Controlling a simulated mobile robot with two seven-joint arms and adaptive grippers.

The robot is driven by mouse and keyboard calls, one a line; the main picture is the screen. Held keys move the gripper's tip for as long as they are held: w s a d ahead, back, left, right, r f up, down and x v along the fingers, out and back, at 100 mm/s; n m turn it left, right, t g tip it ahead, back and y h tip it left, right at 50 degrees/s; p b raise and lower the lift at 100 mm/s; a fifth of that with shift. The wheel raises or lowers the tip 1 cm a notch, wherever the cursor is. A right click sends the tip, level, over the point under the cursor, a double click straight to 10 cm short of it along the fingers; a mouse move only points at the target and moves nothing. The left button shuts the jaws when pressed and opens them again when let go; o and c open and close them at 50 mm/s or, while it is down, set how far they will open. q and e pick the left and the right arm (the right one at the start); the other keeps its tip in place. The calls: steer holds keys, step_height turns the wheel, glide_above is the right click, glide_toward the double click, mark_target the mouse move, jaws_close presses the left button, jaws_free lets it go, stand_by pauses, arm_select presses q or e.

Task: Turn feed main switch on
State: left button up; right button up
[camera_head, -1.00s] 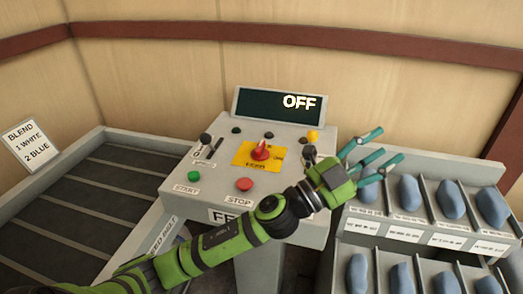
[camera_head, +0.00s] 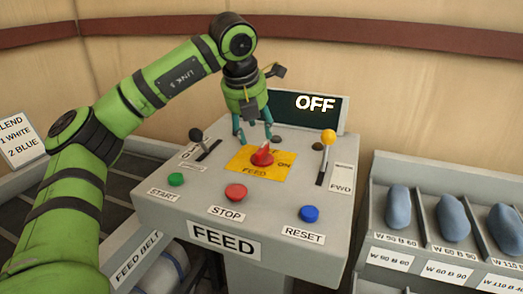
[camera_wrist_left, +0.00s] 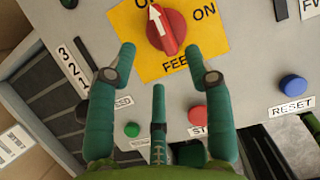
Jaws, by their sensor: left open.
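The feed main switch is a red rotary knob (camera_head: 262,157) on a yellow plate (camera_head: 240,162) in the middle of the grey FEED console. In the left wrist view the knob (camera_wrist_left: 166,30) has a white arrow pointing to the top of the picture, toward a partly cut-off label, with ON to its right. The display (camera_head: 330,108) behind the console reads OFF. My left gripper (camera_head: 254,138) is open and empty, pointing down just above and behind the knob. In the wrist view its teal fingers (camera_wrist_left: 158,60) spread below and beside the knob, apart from it.
A black-knobbed lever (camera_head: 197,135) stands left of the plate and a yellow-knobbed lever (camera_head: 328,137) right of it. Green START (camera_head: 176,180), red STOP (camera_head: 236,192) and blue RESET (camera_head: 309,214) buttons line the front. Bins of blue pillows (camera_head: 453,218) stand at right.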

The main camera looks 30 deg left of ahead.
mark_target(259, 149)
arm_select(q)
steer(key=p+x, duration=0.1)
steer(key=x, duration=0.5)
steer(key=shift+w+f, duration=0.1)
steer(key=shift+f, duration=0.2)
jaws_close()
